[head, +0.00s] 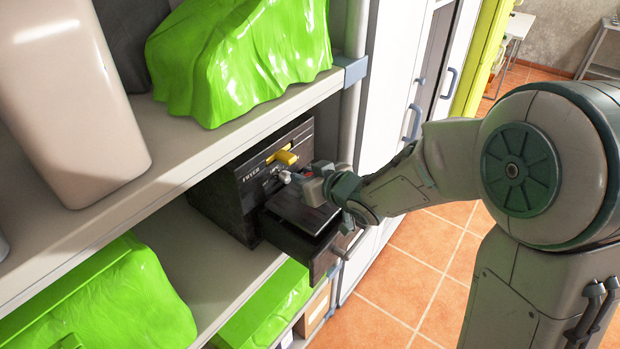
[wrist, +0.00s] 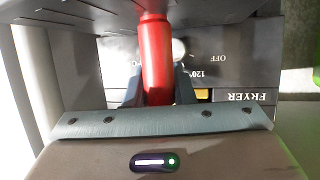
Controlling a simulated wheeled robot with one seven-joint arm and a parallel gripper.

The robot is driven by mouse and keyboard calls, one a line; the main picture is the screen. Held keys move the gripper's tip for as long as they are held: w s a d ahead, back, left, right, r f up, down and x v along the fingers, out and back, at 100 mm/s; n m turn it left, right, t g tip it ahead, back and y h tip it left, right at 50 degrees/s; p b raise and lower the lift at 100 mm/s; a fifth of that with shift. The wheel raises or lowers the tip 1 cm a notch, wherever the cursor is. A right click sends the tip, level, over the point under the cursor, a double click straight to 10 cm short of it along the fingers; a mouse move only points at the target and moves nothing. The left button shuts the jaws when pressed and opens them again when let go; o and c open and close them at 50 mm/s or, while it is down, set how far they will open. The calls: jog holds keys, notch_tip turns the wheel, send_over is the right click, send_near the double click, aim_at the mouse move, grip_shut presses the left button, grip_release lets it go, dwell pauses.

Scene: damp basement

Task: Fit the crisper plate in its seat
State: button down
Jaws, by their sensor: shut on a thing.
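A black fryer (head: 232,205) stands on the middle shelf with its drawer (head: 318,262) pulled out. The dark, flat crisper plate (head: 298,209) lies over the drawer's opening, near rim height; I cannot tell whether it rests in its seat. A dark gap shows along the plate's near side. My gripper (head: 312,183) is above the plate, in front of the fryer. In the wrist view my gripper (wrist: 158,92) is shut on a red upright grip (wrist: 157,55), which seems to belong to the plate. The plate's dark surface (wrist: 225,10) shows at the top there.
A yellow part (head: 286,157) and a knob are on the fryer's front. The upper shelf (head: 190,150) is close above the fryer. Green covered items (head: 235,55) lie on the shelves. White cabinets (head: 395,80) stand behind my arm. The tiled floor (head: 420,270) is open at right.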

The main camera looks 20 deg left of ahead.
jog(key=shift+f, duration=0.1)
dwell(0.3)
jog(key=shift+f+b, duration=2.8)
jog(key=shift+f, duration=0.05)
jog(key=c, duration=1.1)
grip_release()
jog(key=shift+c, duration=0.2)
jog(key=shift+d+r, duration=0.1)
